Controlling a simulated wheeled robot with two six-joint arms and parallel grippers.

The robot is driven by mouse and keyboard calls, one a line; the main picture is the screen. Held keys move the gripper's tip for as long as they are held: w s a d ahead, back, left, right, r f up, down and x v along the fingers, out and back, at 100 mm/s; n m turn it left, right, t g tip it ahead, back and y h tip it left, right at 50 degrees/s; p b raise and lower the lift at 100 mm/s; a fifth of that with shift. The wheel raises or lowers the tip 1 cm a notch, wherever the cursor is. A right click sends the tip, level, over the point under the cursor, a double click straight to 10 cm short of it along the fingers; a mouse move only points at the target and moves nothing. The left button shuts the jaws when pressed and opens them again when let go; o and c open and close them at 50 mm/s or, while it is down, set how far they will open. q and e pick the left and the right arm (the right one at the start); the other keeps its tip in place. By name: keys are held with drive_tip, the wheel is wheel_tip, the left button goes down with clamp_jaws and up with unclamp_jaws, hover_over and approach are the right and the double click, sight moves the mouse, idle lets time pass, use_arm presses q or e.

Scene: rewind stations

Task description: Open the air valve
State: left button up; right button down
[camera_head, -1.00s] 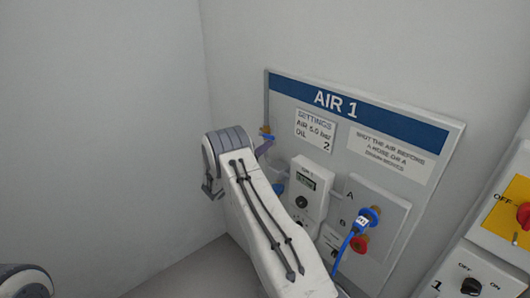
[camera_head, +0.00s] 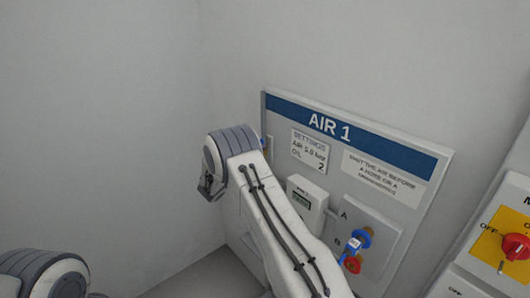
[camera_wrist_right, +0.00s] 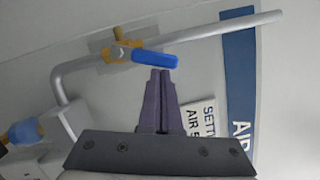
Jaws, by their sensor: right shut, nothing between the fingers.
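The air valve shows in the wrist view: a brass body (camera_wrist_right: 119,51) on a grey pipe (camera_wrist_right: 225,31), with a blue lever handle (camera_wrist_right: 156,60) at a slight angle to the pipe. My right gripper (camera_wrist_right: 160,73) is shut and empty, its dark fingertips right at the handle's underside in the picture; I cannot tell whether they touch. My left gripper is out of view.
The AIR 1 panel (camera_head: 399,149) carries a small display unit (camera_head: 307,198) and a port plate with blue (camera_head: 358,239) and red (camera_head: 351,264) fittings. A yellow switch plate with a red knob (camera_head: 515,247) is at right. Bare wall lies left.

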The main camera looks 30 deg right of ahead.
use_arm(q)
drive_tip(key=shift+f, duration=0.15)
use_arm(e)
drive_tip(key=shift+w+a+r+n, duration=0.15)
drive_tip(key=shift+w+r+n, duration=0.45)
drive_tip(key=shift+w, duration=0.2)
use_arm(q)
drive_tip(key=shift+b, duration=0.3)
use_arm(e)
drive_tip(key=shift+w+r, duration=0.1)
drive_tip(key=shift+w, duration=0.05)
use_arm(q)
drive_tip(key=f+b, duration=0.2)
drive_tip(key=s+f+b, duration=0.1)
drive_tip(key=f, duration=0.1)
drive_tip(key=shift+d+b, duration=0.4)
use_arm(e)
drive_tip(key=s+a, duration=0.7)
drive_tip(key=a, duration=0.1)
drive_tip(key=shift+s+a, duration=0.35)
drive_tip(key=shift+a, duration=0.05)
